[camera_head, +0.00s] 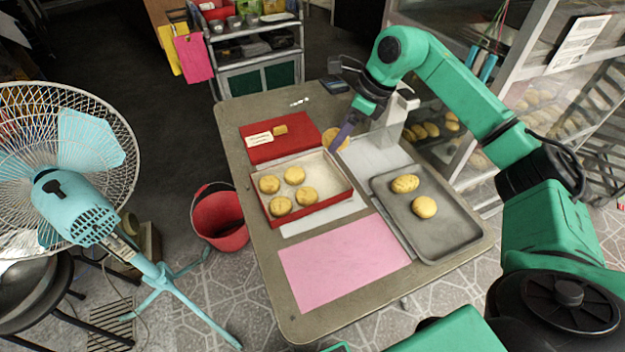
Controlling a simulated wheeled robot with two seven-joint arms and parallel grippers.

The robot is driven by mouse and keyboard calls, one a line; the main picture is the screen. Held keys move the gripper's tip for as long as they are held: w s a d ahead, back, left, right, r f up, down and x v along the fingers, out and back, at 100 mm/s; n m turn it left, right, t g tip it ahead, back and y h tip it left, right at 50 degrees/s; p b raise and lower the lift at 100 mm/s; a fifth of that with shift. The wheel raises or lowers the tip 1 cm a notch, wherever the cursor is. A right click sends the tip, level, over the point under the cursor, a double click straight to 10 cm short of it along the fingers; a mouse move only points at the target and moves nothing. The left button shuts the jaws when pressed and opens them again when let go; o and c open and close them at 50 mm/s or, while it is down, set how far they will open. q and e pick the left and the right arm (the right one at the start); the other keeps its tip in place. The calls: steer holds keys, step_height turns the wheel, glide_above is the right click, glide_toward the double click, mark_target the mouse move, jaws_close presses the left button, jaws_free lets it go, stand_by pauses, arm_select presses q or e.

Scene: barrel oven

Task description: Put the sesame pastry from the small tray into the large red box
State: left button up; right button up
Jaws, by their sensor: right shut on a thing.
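My right gripper (343,136) is shut on a round golden pastry (331,140), partly hidden by the finger, near the far right corner of the open red box (328,213). I cannot tell whether the pastry is over the box's rim or just beyond it, nor see sesame on it. The box has a pale lining, and several round pastries (294,175) lie in its left part; its right part is empty. A grey metal tray (452,244) on the right holds two pastries (424,207). My left gripper is not in view.
A flat red box or lid (300,147) with a label lies behind the open box. A pink sheet (340,262) covers the near table (300,320). A red bucket (219,219) and a turquoise fan (75,205) stand left. A glass-sided rack (540,90) stands close on the right.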

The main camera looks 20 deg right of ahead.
mark_target(331, 189)
step_height(331, 189, down, 16)
steer(key=shift+s+f+p, duration=0.1)
steer(key=shift+f+p, duration=0.05)
steer(key=shift+p, duration=0.3)
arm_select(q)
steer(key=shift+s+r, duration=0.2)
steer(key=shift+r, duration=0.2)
arm_select(e)
steer(key=shift+f, duration=0.1)
steer(key=shift+f, duration=0.25)
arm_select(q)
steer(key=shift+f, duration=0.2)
arm_select(e)
steer(key=o, duration=1.2)
